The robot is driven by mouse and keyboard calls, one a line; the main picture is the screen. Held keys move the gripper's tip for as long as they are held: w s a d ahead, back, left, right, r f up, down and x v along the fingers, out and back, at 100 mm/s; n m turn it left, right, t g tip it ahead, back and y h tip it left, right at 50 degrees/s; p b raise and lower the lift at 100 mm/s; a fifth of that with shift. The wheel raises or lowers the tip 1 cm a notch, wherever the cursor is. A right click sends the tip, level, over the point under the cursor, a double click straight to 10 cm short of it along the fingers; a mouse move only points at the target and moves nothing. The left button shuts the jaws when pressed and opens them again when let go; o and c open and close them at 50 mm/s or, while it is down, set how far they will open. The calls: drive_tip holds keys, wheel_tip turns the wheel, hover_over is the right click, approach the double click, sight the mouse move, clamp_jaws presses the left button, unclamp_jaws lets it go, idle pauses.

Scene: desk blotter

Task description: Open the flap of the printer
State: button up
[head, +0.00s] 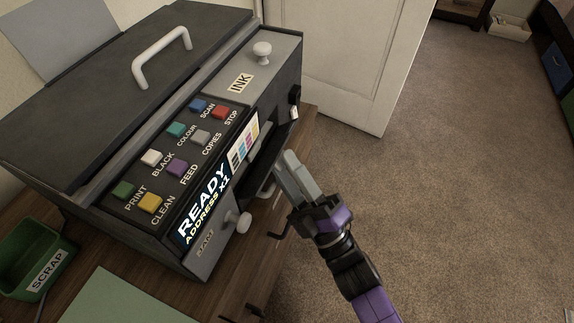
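The dark grey printer (160,215) stands on a wooden desk at the left. Its large lid (105,85) lies shut and carries a pale bar handle (162,55). A grey panel marked INK (280,62) with a round white knob (262,50) is at the top right. A panel marked JAM (205,252) with a white knob (240,221) is low on the front, and looks shut. My gripper (284,160) is in front of the printer's slot, right of the colour chart, holding nothing visible. Its grey fingers lie close together; any gap is unclear.
A green SCRAP tray (35,255) and a pale green sheet (115,300) lie on the desk (235,285) at the lower left. A white door (355,60) stands behind. Carpeted floor (460,200) is open to the right.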

drive_tip(key=v, duration=0.7)
drive_tip(key=shift+s+d+f, duration=0.2)
drive_tip(key=shift+d+f, duration=0.05)
